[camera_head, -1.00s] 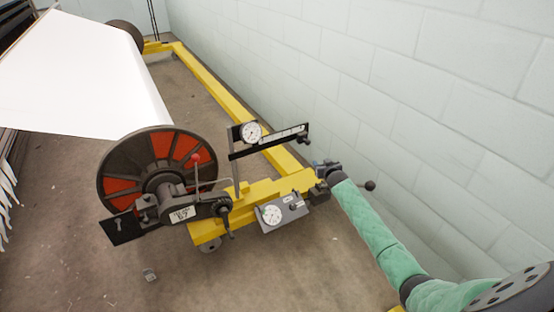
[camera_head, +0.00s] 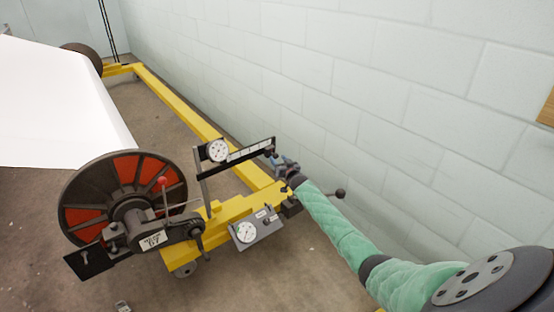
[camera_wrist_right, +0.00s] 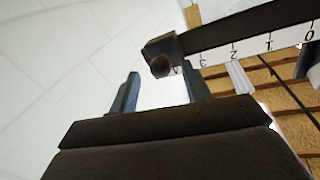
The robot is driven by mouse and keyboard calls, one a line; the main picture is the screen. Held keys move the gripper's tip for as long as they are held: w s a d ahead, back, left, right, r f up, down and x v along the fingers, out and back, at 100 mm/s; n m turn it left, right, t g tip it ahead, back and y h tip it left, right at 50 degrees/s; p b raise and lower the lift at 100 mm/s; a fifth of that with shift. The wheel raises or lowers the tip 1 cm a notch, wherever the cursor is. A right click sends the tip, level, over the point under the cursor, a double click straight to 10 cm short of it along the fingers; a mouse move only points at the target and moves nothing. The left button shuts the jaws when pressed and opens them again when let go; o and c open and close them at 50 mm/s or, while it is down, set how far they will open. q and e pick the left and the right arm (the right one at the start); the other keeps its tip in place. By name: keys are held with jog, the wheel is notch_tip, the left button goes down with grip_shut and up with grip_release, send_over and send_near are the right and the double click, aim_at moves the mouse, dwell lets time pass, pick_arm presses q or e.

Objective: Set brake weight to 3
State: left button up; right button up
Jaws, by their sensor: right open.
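The brake scale is a dark bar with a white numbered strip (camera_head: 250,152) and a dial (camera_head: 217,150) at its left end. A dark block with a round knob (camera_wrist_right: 162,57), apparently the brake weight, sits at that end, just past the 3. My right gripper (camera_head: 280,162) is just below the bar's right end. In the wrist view its open fingers (camera_wrist_right: 160,92) point up, with the block beyond and between their tips. Contact cannot be told. My left gripper is out of view.
The yellow beam (camera_head: 240,205) carries a lower gauge box (camera_head: 256,227) and a lever with a red knob (camera_head: 162,182). A black-and-red reel (camera_head: 85,215) with white sheet (camera_head: 60,110) stands left. The pale block wall (camera_head: 400,110) is close on the right.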

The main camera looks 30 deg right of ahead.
aim_at(273, 153)
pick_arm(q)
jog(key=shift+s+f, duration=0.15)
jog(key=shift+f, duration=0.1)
pick_arm(e)
jog(key=shift+w+d, duration=0.1)
jog(key=shift+w, duration=0.95)
jog(key=shift+c, duration=0.5)
